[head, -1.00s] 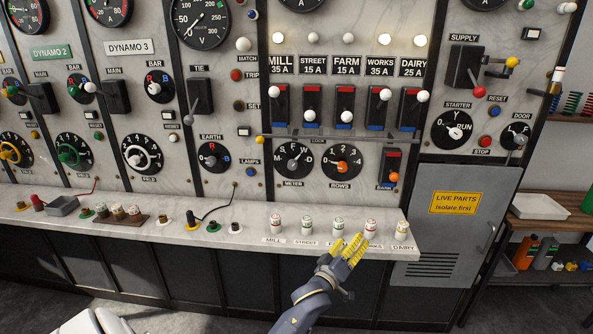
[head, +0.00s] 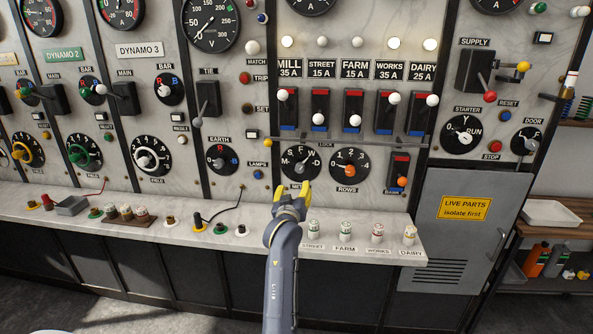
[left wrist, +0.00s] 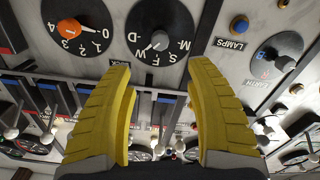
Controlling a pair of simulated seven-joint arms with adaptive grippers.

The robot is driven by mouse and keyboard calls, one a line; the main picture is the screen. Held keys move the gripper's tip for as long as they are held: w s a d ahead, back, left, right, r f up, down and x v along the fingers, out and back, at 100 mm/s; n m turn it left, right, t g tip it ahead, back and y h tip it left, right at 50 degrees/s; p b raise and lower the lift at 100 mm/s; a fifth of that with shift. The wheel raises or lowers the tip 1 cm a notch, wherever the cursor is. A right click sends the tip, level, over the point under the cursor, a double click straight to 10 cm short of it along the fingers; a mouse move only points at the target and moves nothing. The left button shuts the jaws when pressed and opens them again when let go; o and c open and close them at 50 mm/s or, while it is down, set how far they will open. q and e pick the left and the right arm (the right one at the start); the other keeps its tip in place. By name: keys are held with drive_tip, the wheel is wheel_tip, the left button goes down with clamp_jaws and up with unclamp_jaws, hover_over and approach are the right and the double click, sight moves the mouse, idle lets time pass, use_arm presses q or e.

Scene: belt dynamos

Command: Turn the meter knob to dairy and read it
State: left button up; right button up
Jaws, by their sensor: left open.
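The meter knob (head: 301,163) sits on a black dial lettered M, S, F, W, D, low on the marble panel. It also shows in the left wrist view (left wrist: 160,40), beyond the fingertips and between them. My left gripper (head: 294,194) has yellow fingers and is just below the dial in the head view. In the left wrist view (left wrist: 157,75) its fingers are spread with nothing between them. The meter gauge (head: 310,4) at the top is cut off, so its needle is hidden. My right gripper is not in view.
The rows knob (head: 349,164) with an orange centre is right of the meter dial. A lock bar (head: 345,140) runs above both. Labelled fuses (head: 345,229) stand on the marble shelf below. The earth knob (head: 220,159) is to the left.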

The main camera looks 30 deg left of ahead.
sight(300, 171)
use_arm(q)
drive_tip(key=x, duration=1.6)
drive_tip(key=shift+w+a, duration=0.1)
drive_tip(key=shift+w, duration=0.05)
clamp_jaws()
